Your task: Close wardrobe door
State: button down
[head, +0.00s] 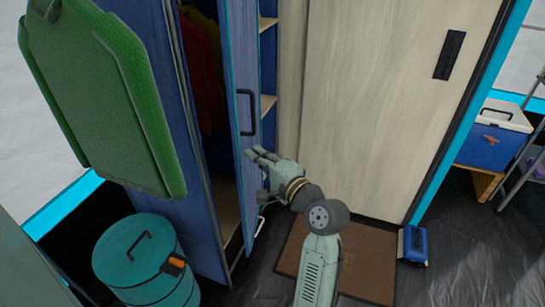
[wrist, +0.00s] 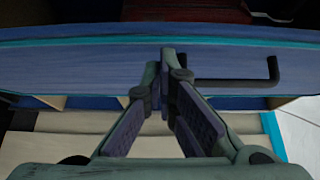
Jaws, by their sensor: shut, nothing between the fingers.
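The blue wardrobe (head: 188,130) stands left of centre in the head view, with dark red clothes inside. Its blue door (head: 240,75) stands open, seen nearly edge-on, with a black bar handle (head: 246,112). In the wrist view the door (wrist: 90,68) spans the picture from side to side, and its handle (wrist: 235,83) is right of the fingers. My gripper (head: 256,153) is below the handle, beside the door's face. Its fingers (wrist: 167,60) are shut and empty, with the tips over the door in the wrist view. I cannot tell whether they touch it.
A green suitcase-like panel (head: 100,95) and a teal drum (head: 148,265) stand left of the wardrobe. Open shelves (head: 267,103) show right of the door. A pale wooden door (head: 375,110) with a brown mat (head: 365,268) is to the right. A blue cooler (head: 490,140) stands far right.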

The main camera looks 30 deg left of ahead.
jog(key=shift+s+a, duration=0.25)
jog(key=shift+a, duration=0.2)
jog(key=s+a+p, duration=0.4)
jog(key=a, duration=0.5)
jog(key=shift+s, duration=0.25)
jog(key=shift+a, duration=0.1)
